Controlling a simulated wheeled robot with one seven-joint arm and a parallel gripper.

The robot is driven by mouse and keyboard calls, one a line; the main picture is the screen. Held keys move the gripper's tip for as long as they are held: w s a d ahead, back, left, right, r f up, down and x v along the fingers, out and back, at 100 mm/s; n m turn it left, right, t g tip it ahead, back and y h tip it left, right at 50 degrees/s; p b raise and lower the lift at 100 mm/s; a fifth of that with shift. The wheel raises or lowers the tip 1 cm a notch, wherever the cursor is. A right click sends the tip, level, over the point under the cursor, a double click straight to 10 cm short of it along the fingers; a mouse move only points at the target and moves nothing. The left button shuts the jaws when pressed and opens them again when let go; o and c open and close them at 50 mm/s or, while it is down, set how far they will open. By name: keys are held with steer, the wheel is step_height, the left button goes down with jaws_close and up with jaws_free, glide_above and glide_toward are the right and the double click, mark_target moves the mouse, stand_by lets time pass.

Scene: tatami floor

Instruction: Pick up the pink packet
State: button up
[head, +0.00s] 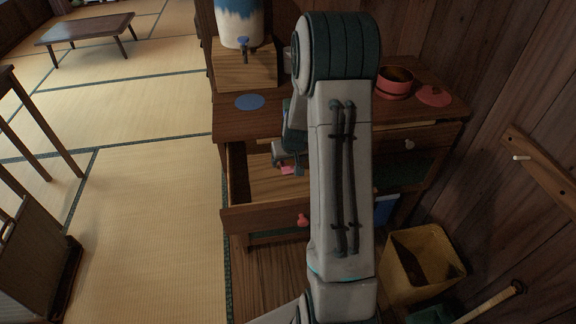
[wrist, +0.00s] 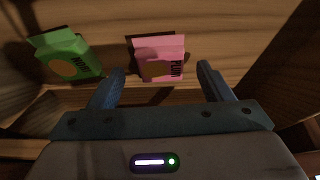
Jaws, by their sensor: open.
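The pink packet (wrist: 158,58) lies in the open drawer, ahead of my gripper in the wrist view, with dark lettering and an orange round mark. Part of it also shows in the head view (head: 288,170), beside my gripper. My gripper (wrist: 161,80) is open, its two blue fingers apart with the packet between and just beyond their tips. It holds nothing. In the head view my arm hides most of the gripper and part of the drawer.
A green packet (wrist: 66,55) lies left of the pink one. The drawer (head: 262,217) is pulled out from a wooden cabinet (head: 232,121). A drinks dispenser (head: 238,22), blue disc (head: 250,102) and red pot (head: 394,86) stand on top. A yellow bin (head: 388,268) stands right.

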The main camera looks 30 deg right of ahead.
steer(key=shift+w+f, duration=0.25)
steer(key=shift+f, duration=0.3)
steer(key=c, duration=1)
steer(key=shift+c, duration=0.2)
steer(key=shift+r, duration=0.15)
